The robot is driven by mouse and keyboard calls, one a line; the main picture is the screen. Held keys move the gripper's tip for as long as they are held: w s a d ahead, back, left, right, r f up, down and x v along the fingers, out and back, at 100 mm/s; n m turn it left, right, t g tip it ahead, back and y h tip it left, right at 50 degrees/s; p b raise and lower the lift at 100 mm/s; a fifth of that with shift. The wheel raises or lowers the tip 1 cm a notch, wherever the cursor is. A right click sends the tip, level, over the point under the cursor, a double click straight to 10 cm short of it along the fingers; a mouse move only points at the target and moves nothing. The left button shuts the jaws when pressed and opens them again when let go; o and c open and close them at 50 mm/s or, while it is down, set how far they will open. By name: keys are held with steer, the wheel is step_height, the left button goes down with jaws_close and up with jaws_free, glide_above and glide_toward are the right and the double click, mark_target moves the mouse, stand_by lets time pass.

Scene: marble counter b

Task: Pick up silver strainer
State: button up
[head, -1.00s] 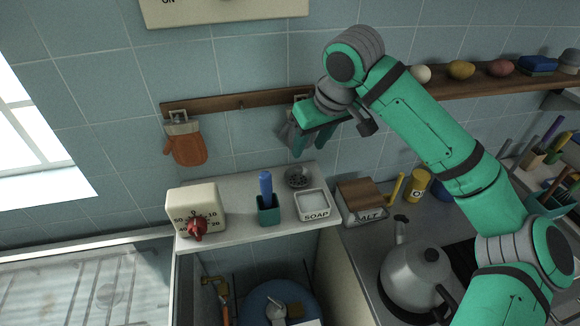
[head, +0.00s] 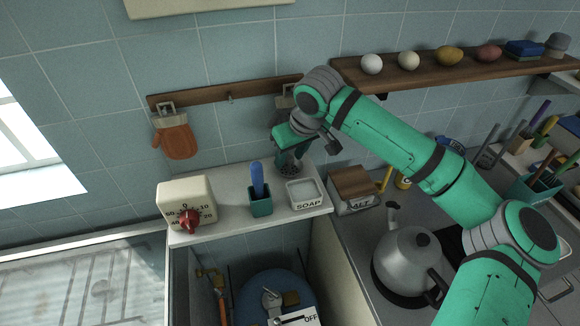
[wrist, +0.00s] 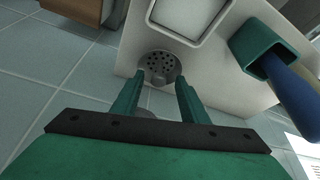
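The silver strainer (wrist: 159,66) is a small round grey piece with dark holes. It lies on the white shelf (wrist: 215,75) near the wall side, beyond my fingertips in the wrist view. In the head view the strainer (head: 290,171) is partly hidden behind my fingers. My gripper (wrist: 157,85) is open, with its two green fingers apart on either side of the strainer's near edge. In the head view my gripper (head: 289,160) points down just above the strainer. Whether the fingers touch it cannot be told.
A white soap dish (head: 307,193) and a teal cup (head: 260,207) with a blue-handled item stand close to the strainer. A timer (head: 187,204) stands at the shelf's left. The tiled wall is close behind. A kettle (head: 405,262) and salt box (head: 353,187) are at right.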

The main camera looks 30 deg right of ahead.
steer(key=shift+s+d, duration=0.1)
steer(key=shift+d, duration=0.05)
jaws_close()
steer(key=shift+r, duration=0.1)
